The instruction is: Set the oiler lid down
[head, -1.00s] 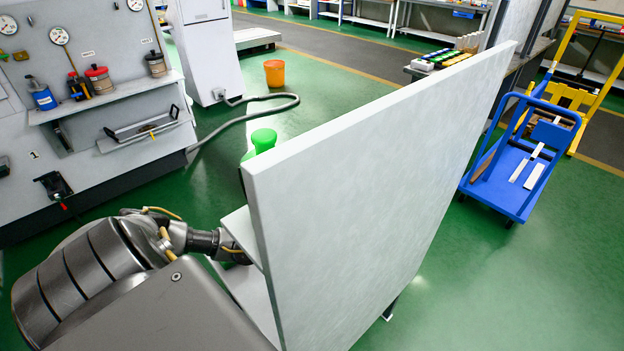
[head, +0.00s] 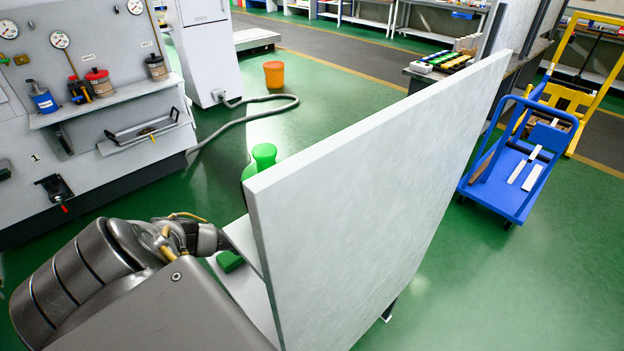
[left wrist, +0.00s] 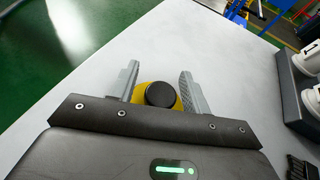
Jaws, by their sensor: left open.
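In the left wrist view my left gripper (left wrist: 159,72) is open over a white surface (left wrist: 215,38). A yellow piece with a round black top (left wrist: 160,95) shows between its fingers; I cannot tell for sure whether this is the oiler lid, or whether the fingers touch it. In the head view my left arm reaches in from the left, and its fingers are hidden behind a large pale panel (head: 370,200). My right gripper is not in view.
A green block (head: 229,261) lies on the white surface beside my left wrist. A green rounded object (head: 264,157) stands behind the panel. In the left wrist view a grey holder (left wrist: 292,95) with white numbered items stands at the right. A blue trolley (head: 497,192) stands far right.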

